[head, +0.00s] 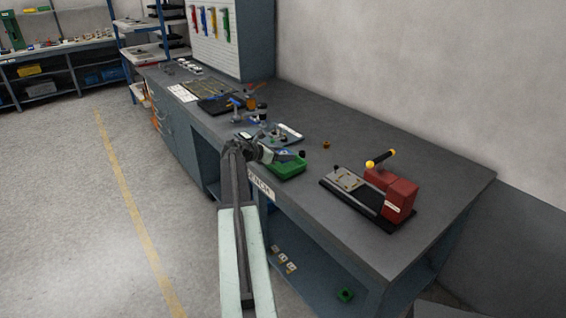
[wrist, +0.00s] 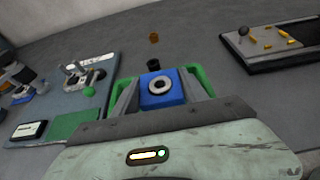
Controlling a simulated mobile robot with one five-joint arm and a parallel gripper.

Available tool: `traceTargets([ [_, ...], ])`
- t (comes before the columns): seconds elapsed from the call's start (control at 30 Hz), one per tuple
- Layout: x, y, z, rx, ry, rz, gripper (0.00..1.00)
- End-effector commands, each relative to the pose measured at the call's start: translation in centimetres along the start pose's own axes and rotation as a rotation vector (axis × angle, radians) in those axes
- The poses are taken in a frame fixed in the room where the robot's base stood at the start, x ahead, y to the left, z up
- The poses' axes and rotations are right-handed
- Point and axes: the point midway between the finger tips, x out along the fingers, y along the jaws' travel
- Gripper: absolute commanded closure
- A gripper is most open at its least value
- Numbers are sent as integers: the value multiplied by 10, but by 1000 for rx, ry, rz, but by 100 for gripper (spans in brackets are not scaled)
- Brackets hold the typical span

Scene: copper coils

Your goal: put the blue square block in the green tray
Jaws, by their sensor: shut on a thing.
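The blue square block (wrist: 161,98) sits between my gripper's two fingers in the wrist view, with a pale ring on its top face. My gripper (wrist: 161,92) is shut on it. The green tray (wrist: 203,80) shows behind and to both sides of the block and fingers in the wrist view. In the head view the green tray (head: 288,171) lies on the bench near its front edge, and my gripper (head: 290,156) is over it. The block is hard to make out there. I cannot tell whether the block touches the tray floor.
A black-based fixture with a red block (head: 399,199) and a yellow-ended handle stands to the right on the bench (head: 440,187). A board with small tools (wrist: 75,85) lies left of the tray.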

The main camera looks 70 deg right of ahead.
Motion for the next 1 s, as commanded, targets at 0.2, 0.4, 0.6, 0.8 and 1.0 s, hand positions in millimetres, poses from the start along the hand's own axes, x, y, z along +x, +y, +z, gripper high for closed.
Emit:
traceTargets([
  [0.2,2,6,1,0,-1,-1,100],
  [0.4,11,12,-13,0,-1,-1,100],
  [0.6,20,12,-35,0,-1,-1,100],
  [0.8,19,11,-31,0,-1,-2,100],
  [1.0,21,11,-35,1,0,-2,44],
])
